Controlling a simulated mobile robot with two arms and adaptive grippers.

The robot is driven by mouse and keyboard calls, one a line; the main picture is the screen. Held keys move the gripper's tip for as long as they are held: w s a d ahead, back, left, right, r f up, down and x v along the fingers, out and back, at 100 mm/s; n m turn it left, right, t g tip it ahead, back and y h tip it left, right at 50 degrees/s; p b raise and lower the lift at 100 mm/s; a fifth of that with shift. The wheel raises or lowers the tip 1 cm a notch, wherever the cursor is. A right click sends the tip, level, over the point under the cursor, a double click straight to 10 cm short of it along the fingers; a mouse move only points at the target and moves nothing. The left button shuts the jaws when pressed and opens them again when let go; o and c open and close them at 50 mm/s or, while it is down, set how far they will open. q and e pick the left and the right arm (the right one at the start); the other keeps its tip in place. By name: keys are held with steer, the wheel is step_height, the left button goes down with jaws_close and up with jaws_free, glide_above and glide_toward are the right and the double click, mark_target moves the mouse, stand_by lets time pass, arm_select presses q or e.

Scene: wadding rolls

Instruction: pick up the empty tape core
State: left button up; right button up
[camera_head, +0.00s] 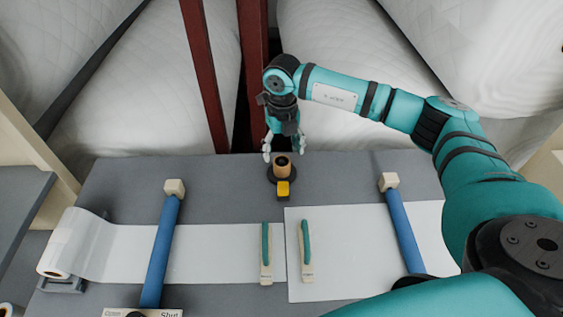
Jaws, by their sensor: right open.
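The empty tape core (282,163) is a small brown ring-shaped tube. It stands upright on a dark round base with a yellow block (283,189) at its front, near the back middle of the grey table. My right gripper (284,154) comes down from above, just behind the core. Its fingers are open, one to the left and one to the right of the core. I cannot tell whether they touch it. My left gripper is not in view.
The grey table (230,195) holds a white roll (68,247) at left, two blue bars (161,250) with wooden end blocks, and two green-handled tools (266,250). A white sheet (345,250) lies at right. Large white wadding rolls (150,80) and dark red posts (253,70) stand behind.

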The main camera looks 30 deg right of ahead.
mark_target(282, 161)
steer(key=shift+f, duration=0.2)
steer(key=shift+s+f+p, duration=0.1)
steer(key=shift+f+p, duration=0.15)
steer(key=shift+p, duration=0.2)
step_height(282, 161, down, 4)
steer(key=shift+a+r+p, duration=0.1)
steer(key=shift+r+p, duration=0.05)
steer(key=shift+p, duration=0.75)
steer(key=shift+f, duration=0.45)
steer(key=shift+c, duration=0.3)
steer(key=c, duration=0.9)
